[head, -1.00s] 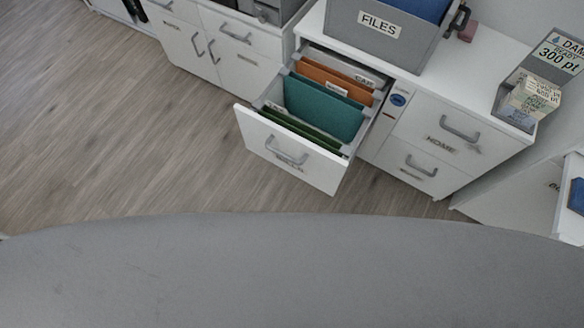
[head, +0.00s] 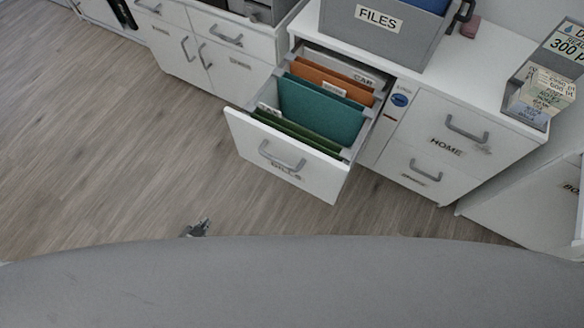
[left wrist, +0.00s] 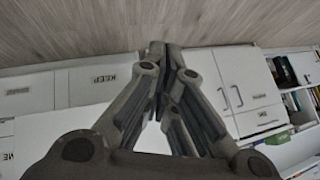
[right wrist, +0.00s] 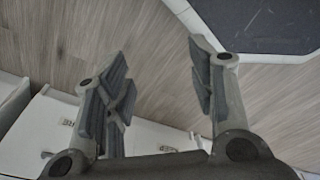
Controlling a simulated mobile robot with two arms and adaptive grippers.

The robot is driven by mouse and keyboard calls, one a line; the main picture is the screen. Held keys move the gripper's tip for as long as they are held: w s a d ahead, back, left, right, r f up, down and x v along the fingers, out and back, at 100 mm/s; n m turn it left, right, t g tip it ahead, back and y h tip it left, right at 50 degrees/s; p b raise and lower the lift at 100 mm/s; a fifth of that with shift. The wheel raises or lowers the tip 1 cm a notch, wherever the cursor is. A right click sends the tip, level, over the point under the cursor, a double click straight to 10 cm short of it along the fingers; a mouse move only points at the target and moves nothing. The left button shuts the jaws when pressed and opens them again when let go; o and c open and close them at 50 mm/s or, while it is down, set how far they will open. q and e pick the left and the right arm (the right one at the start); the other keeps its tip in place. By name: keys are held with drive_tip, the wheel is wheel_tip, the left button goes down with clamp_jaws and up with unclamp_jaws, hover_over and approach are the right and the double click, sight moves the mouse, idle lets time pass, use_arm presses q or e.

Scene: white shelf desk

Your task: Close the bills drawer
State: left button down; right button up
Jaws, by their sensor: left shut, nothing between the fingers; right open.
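The bills drawer (head: 283,168) is pulled well out of the white cabinet in the head view. Its front has a grey handle and a label that reads roughly BILLS. Inside hang green, teal (head: 318,110) and orange folders. My left gripper (head: 199,228) just shows above my grey body's edge, below and left of the drawer front and apart from it. In the left wrist view the left gripper (left wrist: 158,50) has its fingers together with nothing between them. In the right wrist view my right gripper (right wrist: 162,85) is open and empty. It does not show in the head view.
A grey FILES box (head: 385,30) stands on the cabinet top. The HOME drawer (head: 447,125) right of the bills drawer is shut. Small boxes (head: 545,90) stand at the cabinet's right end. The wood floor (head: 120,150) in front and left is clear.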

sight(291, 169)
use_arm(q)
drive_tip(key=w+d+r+m+t+h+b, duration=0.3)
drive_tip(key=w+r+m+b, duration=0.25)
drive_tip(key=w, duration=0.25)
drive_tip(key=w+d+r+m+t+h+b, duration=0.2)
drive_tip(key=w+r+m+h+b, duration=0.2)
drive_tip(key=w+r, duration=0.3)
drive_tip(key=s+d+r+m+g+h+b, duration=0.4)
drive_tip(key=d+r+m+h+b, duration=0.1)
drive_tip(key=d+m, duration=0.25)
drive_tip(key=s+d+r+m+g+h+b, duration=0.4)
drive_tip(key=d+r+m+h+b, duration=0.15)
drive_tip(key=m, duration=0.35)
drive_tip(key=shift+y, duration=0.35)
drive_tip(key=x, duration=0.4)
drive_tip(key=w+x, duration=0.1)
drive_tip(key=x, duration=0.3)
drive_tip(key=w+x, duration=0.1)
drive_tip(key=x, duration=0.3)
drive_tip(key=shift+w+a+f, duration=0.25)
drive_tip(key=shift+f, duration=0.1)
drive_tip(key=shift+w+d, duration=0.25)
drive_tip(key=shift+w, duration=0.15)
use_arm(e)
drive_tip(key=w+a+f+t, duration=0.1)
drive_tip(key=w+a+f, duration=0.1)
drive_tip(key=w, duration=1)
drive_tip(key=shift+w+f, duration=0.35)
drive_tip(key=shift+f, duration=0.05)
